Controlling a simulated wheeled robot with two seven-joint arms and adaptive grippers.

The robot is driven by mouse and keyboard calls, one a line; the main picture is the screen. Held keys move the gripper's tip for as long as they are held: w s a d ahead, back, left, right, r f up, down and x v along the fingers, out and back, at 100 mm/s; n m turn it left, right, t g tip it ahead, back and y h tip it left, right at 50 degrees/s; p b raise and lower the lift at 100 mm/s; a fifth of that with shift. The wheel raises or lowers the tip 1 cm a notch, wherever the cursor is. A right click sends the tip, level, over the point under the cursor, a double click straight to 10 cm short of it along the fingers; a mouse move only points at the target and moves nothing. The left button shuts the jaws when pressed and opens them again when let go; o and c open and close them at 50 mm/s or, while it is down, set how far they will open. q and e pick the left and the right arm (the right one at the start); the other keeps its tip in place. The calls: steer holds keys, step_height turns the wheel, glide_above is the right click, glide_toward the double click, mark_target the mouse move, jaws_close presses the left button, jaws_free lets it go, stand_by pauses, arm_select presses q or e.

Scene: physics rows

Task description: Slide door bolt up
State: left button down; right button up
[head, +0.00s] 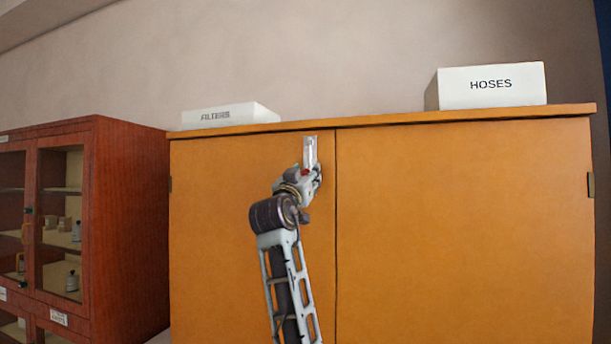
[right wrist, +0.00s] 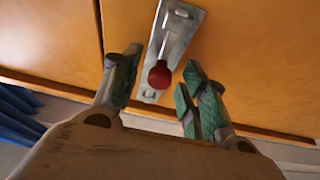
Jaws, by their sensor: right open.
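The door bolt (head: 310,150) is a pale metal plate near the top of the left door (head: 220,230) of the orange cabinet, beside the seam between the doors. In the right wrist view the bolt's plate (right wrist: 177,45) carries a rod with a red knob (right wrist: 160,75) at its end. My right gripper (head: 306,180) is at the bolt and hides part of it in the head view. In the right wrist view its fingers (right wrist: 158,78) are open, one on each side of the red knob, which sits between them. I cannot tell whether they touch it. My left gripper is not in view.
The right cabinet door (head: 460,230) is clear. A white box marked HOSES (head: 491,86) and another white box (head: 230,115) stand on the cabinet top. A red-brown glass-fronted cabinet (head: 130,230) stands at the left.

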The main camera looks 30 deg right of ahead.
steer(key=shift+c, duration=0.4)
jaws_close()
steer(key=shift+r+p, duration=0.9)
steer(key=shift+r, duration=1.05)
steer(key=shift+s+r, duration=0.15)
steer(key=shift+r, duration=0.1)
jaws_free()
steer(key=shift+o, duration=0.4)
steer(key=shift+f, duration=0.15)
